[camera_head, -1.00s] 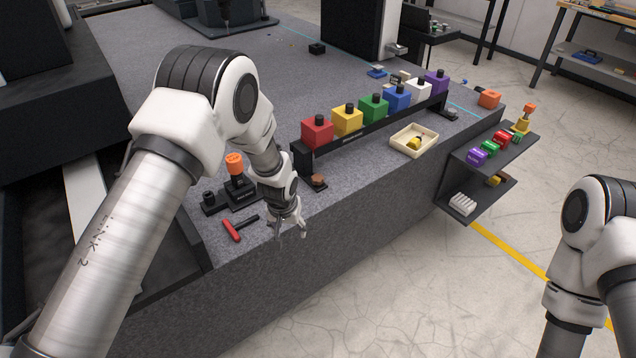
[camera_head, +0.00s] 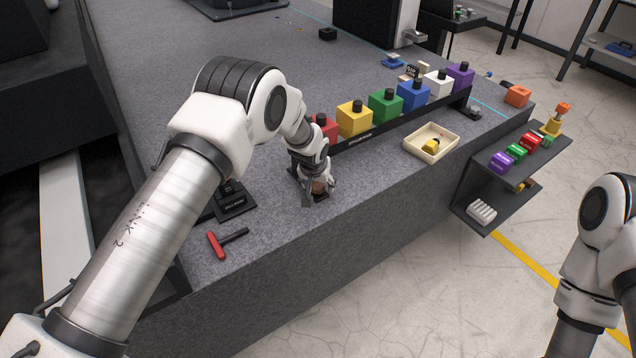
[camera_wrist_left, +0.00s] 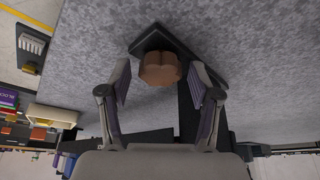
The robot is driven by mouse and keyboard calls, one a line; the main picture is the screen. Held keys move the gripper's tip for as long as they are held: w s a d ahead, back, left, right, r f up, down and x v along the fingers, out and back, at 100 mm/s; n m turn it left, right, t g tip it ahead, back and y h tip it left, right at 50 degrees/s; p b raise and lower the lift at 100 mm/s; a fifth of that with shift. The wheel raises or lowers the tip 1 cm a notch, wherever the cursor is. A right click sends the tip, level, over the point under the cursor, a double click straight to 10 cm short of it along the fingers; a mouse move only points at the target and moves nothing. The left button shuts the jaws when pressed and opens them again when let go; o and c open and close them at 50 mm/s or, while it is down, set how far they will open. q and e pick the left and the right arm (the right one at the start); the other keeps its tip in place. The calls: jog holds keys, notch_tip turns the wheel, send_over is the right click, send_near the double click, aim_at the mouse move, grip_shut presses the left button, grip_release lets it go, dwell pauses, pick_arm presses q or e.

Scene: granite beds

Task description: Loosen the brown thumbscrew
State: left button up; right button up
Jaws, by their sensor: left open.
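The brown thumbscrew (camera_head: 319,186) sits on a small black base near the front edge of the granite bed, partly hidden by my left gripper in the head view. In the left wrist view the brown thumbscrew (camera_wrist_left: 160,68) shows as a lobed knob on a black plate. My left gripper (camera_head: 319,193) is open over it. In the wrist view its two fingers (camera_wrist_left: 159,80) stand on either side of the knob, with visible gaps. My right arm shows at the right edge, but its gripper is out of view.
A black rail with colored blocks, such as the yellow block (camera_head: 354,120), runs behind the thumbscrew. A red-handled tool (camera_head: 216,245) lies to the left. A cream tray (camera_head: 410,145) and a dark side shelf (camera_head: 470,172) are to the right.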

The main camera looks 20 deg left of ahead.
pick_arm(q)
jog(key=shift+s+r, duration=0.15)
jog(key=shift+r, duration=0.2)
jog(key=shift+s+r, duration=0.2)
jog(key=shift+c, duration=0.9)
jog(key=c, duration=1)
jog(key=shift+o, duration=0.2)
pick_arm(e)
jog(key=shift+s+r, duration=0.15)
jog(key=shift+s, duration=0.15)
pick_arm(q)
jog(key=shift+f, duration=0.1)
pick_arm(e)
jog(key=shift+f, duration=0.2)
